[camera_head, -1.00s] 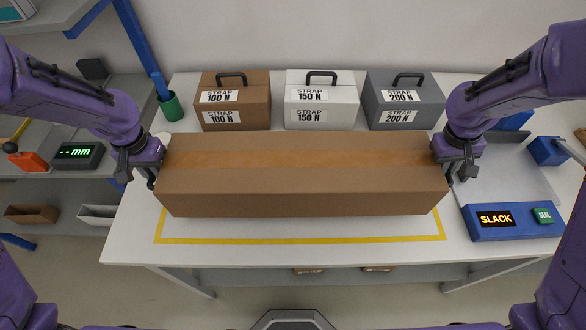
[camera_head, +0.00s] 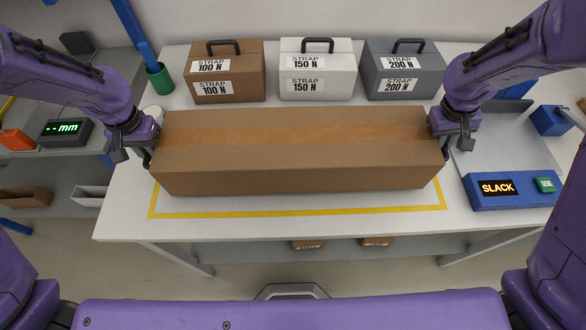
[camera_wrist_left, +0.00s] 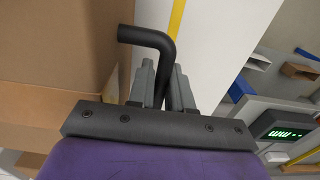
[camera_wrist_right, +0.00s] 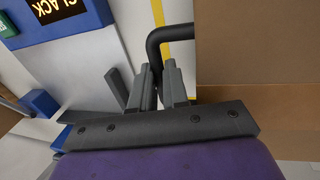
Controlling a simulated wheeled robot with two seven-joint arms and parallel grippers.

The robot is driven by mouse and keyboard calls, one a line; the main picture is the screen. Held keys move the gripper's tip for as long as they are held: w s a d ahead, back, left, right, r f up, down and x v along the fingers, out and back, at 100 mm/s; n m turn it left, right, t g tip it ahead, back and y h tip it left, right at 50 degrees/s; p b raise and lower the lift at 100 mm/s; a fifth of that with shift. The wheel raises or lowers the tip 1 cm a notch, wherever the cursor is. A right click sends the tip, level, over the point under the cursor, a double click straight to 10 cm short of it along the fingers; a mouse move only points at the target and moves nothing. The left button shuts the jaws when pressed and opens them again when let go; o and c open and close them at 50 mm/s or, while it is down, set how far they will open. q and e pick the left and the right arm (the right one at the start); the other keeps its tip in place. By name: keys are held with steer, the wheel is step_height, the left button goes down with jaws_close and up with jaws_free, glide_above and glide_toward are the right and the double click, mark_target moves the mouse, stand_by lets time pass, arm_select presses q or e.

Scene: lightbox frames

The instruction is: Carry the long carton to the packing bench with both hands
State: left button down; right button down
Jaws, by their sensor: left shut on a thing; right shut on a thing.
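The long brown carton (camera_head: 300,170) lies crosswise over the white packing bench (camera_head: 300,227), level, with tape along its top. It covers part of the yellow outline (camera_head: 300,214); the outline's front line shows in front of it. Whether the carton touches the bench is hard to tell. My left gripper (camera_head: 149,160) is at its left end, shut on a dark bent handle (camera_wrist_left: 150,36). My right gripper (camera_head: 447,148) is at its right end, shut on a matching handle (camera_wrist_right: 172,33). The carton's underside is hidden.
Brown (camera_head: 228,72), white (camera_head: 318,70) and grey (camera_head: 402,70) strap cases stand behind the carton. A blue unit reading SLACK (camera_head: 500,190) sits at right. A green cup (camera_head: 160,78) stands at back left. A display (camera_head: 65,132) is on the left shelf.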

arm_select(q)
steer(key=shift+s+f+b, duration=0.1)
steer(key=shift+f+b, duration=0.2)
steer(key=shift+f, duration=0.25)
arm_select(e)
steer(key=shift+s+f, duration=0.1)
steer(key=shift+f, duration=0.45)
arm_select(q)
steer(key=shift+f+b, duration=0.35)
arm_select(e)
steer(key=shift+f, duration=0.35)
arm_select(q)
steer(key=c, duration=1)
jaws_free()
steer(key=shift+c, duration=0.2)
arm_select(e)
steer(key=c, duration=1.1)
jaws_free()
steer(key=shift+f, duration=0.1)
